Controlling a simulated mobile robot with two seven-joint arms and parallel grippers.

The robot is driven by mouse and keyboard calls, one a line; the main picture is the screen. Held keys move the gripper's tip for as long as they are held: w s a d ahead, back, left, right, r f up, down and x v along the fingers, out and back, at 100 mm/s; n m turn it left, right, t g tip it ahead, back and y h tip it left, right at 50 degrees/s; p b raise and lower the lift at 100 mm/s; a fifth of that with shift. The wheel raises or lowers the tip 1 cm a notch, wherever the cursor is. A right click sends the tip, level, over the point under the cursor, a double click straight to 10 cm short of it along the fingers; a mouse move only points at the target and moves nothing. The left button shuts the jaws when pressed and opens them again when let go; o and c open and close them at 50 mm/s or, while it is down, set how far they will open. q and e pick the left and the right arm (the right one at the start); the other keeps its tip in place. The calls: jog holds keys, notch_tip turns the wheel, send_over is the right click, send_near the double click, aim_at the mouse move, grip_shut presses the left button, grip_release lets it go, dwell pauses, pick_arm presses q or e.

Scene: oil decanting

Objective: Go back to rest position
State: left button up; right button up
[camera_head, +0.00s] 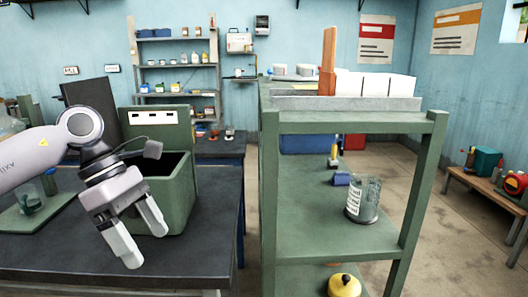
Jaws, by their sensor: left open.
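My left gripper (143,240) hangs over the dark bench (60,262) in the left part of the head view. Its two fingers are apart with nothing between them. It is in front of a green open-topped box (180,193) with a white label on its raised back. A glass beaker (367,200) with a white label stands on the middle shelf of the green rack (305,236), well to the right of the gripper. My right gripper is not in view.
A yellow round object (344,286) is on the rack's lower shelf. A wooden bench (485,186) with tools stands at the right. Open floor lies between rack and bench.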

pick_arm(q)
jog(key=s+d+f+n+t+h, duration=0.2)
jog(key=d+n+h, duration=0.55)
jog(key=d, duration=0.25)
jog(key=s+d+f+n+t+h, duration=0.1)
jog(key=s+d+f+n+h, duration=0.1)
jog(key=d+n+h, duration=0.65)
jog(key=w+a+f+n+t+y, duration=0.1)
jog(key=a+f+n+t+y, duration=0.45)
jog(key=n, duration=0.75)
jog(key=w+a+f+n+t+y, duration=0.1)
jog(key=a+f+n+t+y, duration=0.1)
jog(key=f+n+t+y, duration=0.7)
jog(key=s+a+f+n+g+y, duration=0.2)
jog(key=s+f+n, duration=0.4)
jog(key=f, duration=0.3)
jog(key=s+a+f+n+g+y, duration=0.2)
jog(key=s+a+f+n+g, duration=0.2)
jog(key=s+a+f+n, duration=0.2)
notch_tip(320, 180, down, 4)
jog(key=shift+s+a+r+n+p, duration=0.15)
jog(key=shift+s+r+n+p, duration=0.2)
jog(key=shift+s+n, duration=0.65)
jog(key=shift+s+f+m+y, duration=0.1)
jog(key=shift+s+m+y, duration=0.1)
jog(key=shift+m+y, duration=0.1)
